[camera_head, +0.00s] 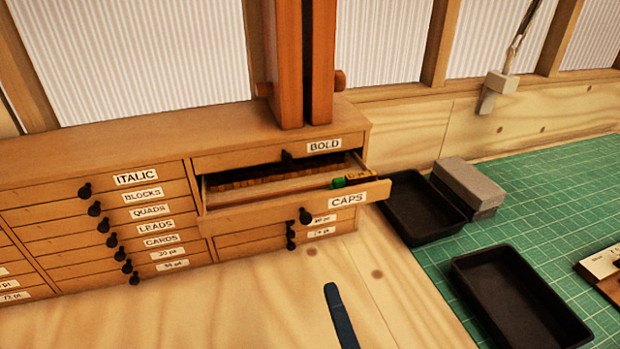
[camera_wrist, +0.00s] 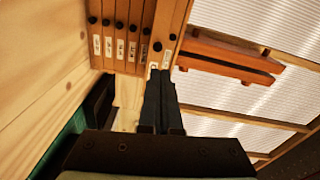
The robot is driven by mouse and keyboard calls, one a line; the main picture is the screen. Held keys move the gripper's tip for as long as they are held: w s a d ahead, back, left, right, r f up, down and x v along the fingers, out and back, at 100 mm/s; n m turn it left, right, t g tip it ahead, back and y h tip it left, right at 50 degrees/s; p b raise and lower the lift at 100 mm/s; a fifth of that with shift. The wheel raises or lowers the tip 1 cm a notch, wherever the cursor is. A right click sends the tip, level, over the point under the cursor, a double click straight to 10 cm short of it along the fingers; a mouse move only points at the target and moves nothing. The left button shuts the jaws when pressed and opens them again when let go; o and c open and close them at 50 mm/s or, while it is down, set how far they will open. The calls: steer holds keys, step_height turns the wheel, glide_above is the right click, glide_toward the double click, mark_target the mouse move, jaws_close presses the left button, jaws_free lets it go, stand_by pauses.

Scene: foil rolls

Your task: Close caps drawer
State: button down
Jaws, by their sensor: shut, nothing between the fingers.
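The caps drawer (camera_head: 275,207) is pulled partway out of the wooden cabinet, under the bold drawer (camera_head: 245,159). Its front carries a CAPS label (camera_head: 347,199) and a dark knob (camera_head: 305,215). Small wooden blocks and a green piece (camera_head: 338,183) lie inside. My gripper (camera_head: 331,288) shows as a dark finger end at the bottom of the head view, in front of and below the drawer front, apart from it in the picture. In the wrist view its two fingers (camera_wrist: 160,76) are together and empty, pointing toward the cabinet fronts. They hide part of a drawer front there.
Other drawers, such as italic (camera_head: 60,183), look closed, with knobs sticking out. Two black trays (camera_head: 408,176) (camera_head: 478,256) and a grey block (camera_head: 470,182) sit on the green mat (camera_head: 560,200) at right. An orange post (camera_head: 288,70) stands on the cabinet. Bare wooden bench lies in front.

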steer(key=m+p, duration=0.1)
steer(key=p, duration=0.5)
glide_toward(306, 221)
steer(key=x, duration=0.5)
steer(key=shift+w+r, duration=0.15)
steer(key=shift+r, duration=0.1)
steer(key=shift+w+a+f, duration=0.2)
steer(key=shift+w, duration=0.5)
